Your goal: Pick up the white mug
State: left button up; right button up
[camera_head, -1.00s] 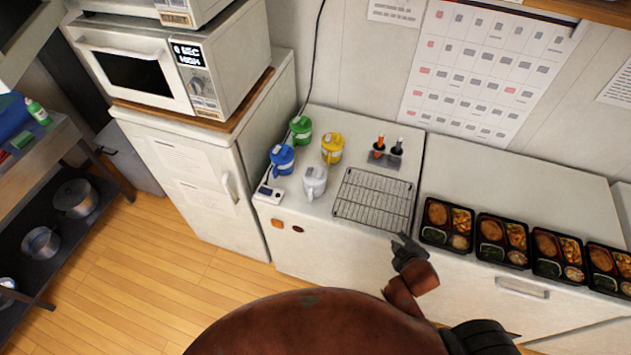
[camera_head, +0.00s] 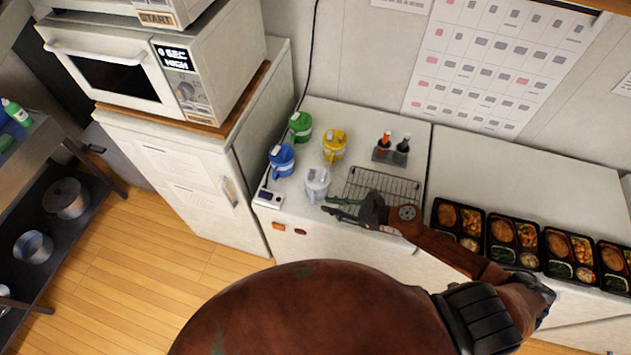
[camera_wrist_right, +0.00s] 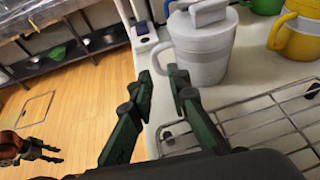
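The white mug (camera_head: 317,183), with a lid, stands upright on the white counter left of the wire rack. In the right wrist view the mug (camera_wrist_right: 205,52) is just beyond my fingertips, its handle facing them. My right gripper (camera_head: 328,205) is beside the mug's near right side, its fingers pointing left. In the wrist view my right gripper (camera_wrist_right: 162,83) is open, with nothing held between its fingers. I cannot tell whether a fingertip touches the handle. My left gripper (camera_wrist_right: 40,150) shows small at the lower left of the wrist view, fingers apart, over the floor.
A blue mug (camera_head: 281,160), green mug (camera_head: 301,126) and yellow mug (camera_head: 334,146) stand close behind the white one. The wire rack (camera_head: 385,183) lies under my right gripper. A small device (camera_head: 268,198) lies at the left edge. Filled bento trays (camera_head: 458,222) line the right.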

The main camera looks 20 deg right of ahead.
aim_at(313, 204)
jog(key=shift+p+x, duration=0.4)
jog(key=shift+x, duration=0.75)
jog(key=shift+w+a, duration=0.1)
jog(key=shift+a, duration=0.3)
jog(key=p+x, duration=0.1)
jog(key=x, duration=0.2)
jog(key=shift+w+a+f+p, duration=0.1)
jog(key=shift+a+p, duration=0.1)
jog(key=shift+p, duration=0.1)
jog(key=shift+w+a+f, duration=0.15)
jog(key=shift+a+f, duration=0.1)
pick_arm(q)
jog(key=shift+s+r, duration=0.35)
jog(key=shift+r, duration=0.25)
jog(key=shift+s+r, duration=0.3)
jog(key=shift+r, duration=0.3)
pick_arm(e)
grip_shut()
jog(key=shift+r, duration=0.15)
